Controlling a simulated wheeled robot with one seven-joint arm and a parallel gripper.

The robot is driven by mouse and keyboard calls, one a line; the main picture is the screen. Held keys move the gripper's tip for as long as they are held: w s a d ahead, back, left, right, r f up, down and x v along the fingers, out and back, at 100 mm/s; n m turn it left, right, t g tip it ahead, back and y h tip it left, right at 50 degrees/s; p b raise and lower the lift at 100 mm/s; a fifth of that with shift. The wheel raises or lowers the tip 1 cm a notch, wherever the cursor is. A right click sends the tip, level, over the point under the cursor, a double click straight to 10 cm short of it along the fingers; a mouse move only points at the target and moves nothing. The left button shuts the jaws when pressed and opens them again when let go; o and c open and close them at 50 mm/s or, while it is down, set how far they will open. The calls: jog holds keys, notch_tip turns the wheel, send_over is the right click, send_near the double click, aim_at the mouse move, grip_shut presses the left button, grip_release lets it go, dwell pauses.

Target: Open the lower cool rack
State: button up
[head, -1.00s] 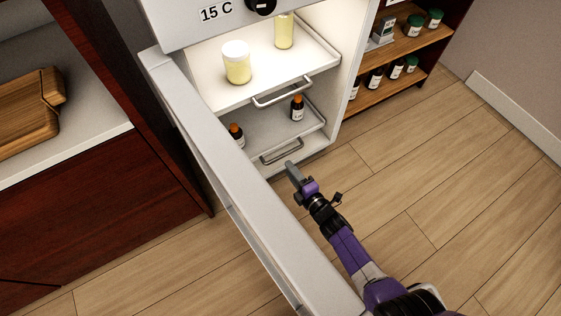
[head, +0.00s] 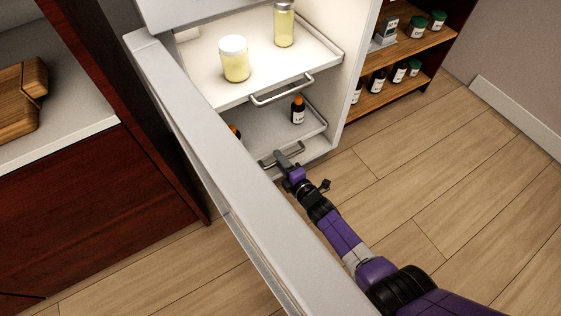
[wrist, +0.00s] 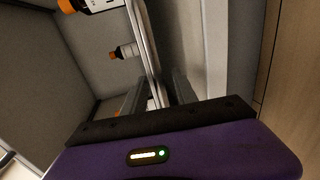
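The lower rack (head: 262,128) is a grey shelf inside the open cabinet. Its metal handle (head: 297,149) runs along the front edge. My gripper (head: 281,158) is at this handle, its fingertips overlapping the bar in the head view. In the wrist view, my gripper's two fingers (wrist: 157,92) stand apart, with a metal bar (wrist: 148,45) running down between them. I cannot tell whether they touch it. A brown bottle with an orange cap (head: 298,110) stands on the lower rack. Another bottle (head: 234,131) is mostly hidden by the door.
The white cabinet door (head: 200,130) stands open close to the left of my arm. The upper rack (head: 205,78) holds two yellow jars, its handle (head: 282,92) above the lower one. A wooden shelf (head: 395,97) stands right. Floor (head: 430,180) is clear to the right.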

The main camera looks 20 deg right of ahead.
jog(key=shift+c, duration=0.2)
grip_shut()
dwell(1.1)
